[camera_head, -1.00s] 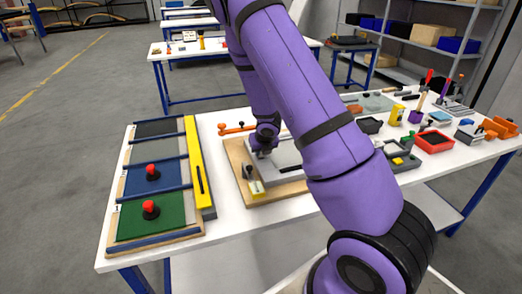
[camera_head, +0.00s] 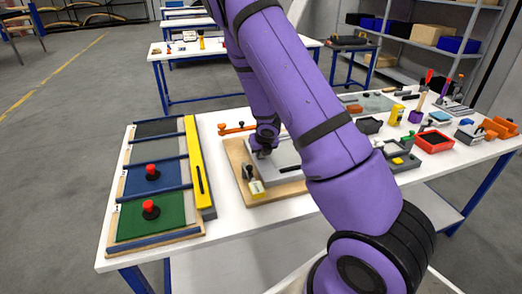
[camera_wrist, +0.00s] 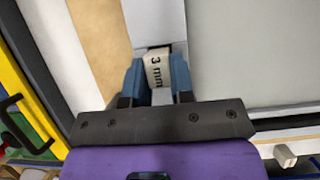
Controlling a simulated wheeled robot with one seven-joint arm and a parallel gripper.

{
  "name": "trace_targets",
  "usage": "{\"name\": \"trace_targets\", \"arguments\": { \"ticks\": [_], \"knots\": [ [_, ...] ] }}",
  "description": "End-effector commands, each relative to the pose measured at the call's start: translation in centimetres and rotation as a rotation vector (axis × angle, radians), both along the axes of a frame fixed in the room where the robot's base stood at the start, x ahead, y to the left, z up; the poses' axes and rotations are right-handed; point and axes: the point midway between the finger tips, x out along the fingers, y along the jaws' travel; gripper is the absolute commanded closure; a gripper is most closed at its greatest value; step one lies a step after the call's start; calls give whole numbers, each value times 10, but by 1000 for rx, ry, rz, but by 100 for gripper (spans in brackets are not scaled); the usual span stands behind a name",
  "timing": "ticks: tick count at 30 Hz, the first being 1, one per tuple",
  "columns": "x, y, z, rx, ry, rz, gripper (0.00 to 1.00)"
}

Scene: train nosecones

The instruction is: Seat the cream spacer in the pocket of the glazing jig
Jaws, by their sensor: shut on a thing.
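The cream spacer (camera_wrist: 155,72), marked "3 mm", is between the two blue fingers of my gripper (camera_wrist: 157,82) in the wrist view. The fingers are shut on its sides. A dark gap shows just beyond the spacer's far end, between pale surfaces; I cannot tell whether the spacer is inside the pocket. The glazing jig (camera_head: 286,192) is a wooden board with a grey plate on the white table. My gripper (camera_head: 262,152) is low over the jig's left part in the head view, where the spacer is hidden.
A cream block with a black knob (camera_head: 256,187) is at the jig's front left. A yellow bar (camera_head: 198,165) and a rack of coloured panels with red knobs stand to the left. An orange tool (camera_head: 236,128) lies behind. A red tray (camera_head: 434,141) and several tools crowd the right.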

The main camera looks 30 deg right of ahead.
Motion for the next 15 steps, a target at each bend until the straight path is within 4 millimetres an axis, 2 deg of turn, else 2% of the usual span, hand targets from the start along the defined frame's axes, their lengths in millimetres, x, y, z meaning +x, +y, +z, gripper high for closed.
{"name": "trace_targets", "arguments": {
  "ticks": [9,10,13,14,15],
  "knots": [
    [0,0,-7,0,0,1,100],
    [0,0,-7,0,0,1,75],
    [0,0,-7,1,0,0,52],
    [0,0,-7,1,0,0,48],
    [0,0,-7,1,0,0,48]
  ]
}}
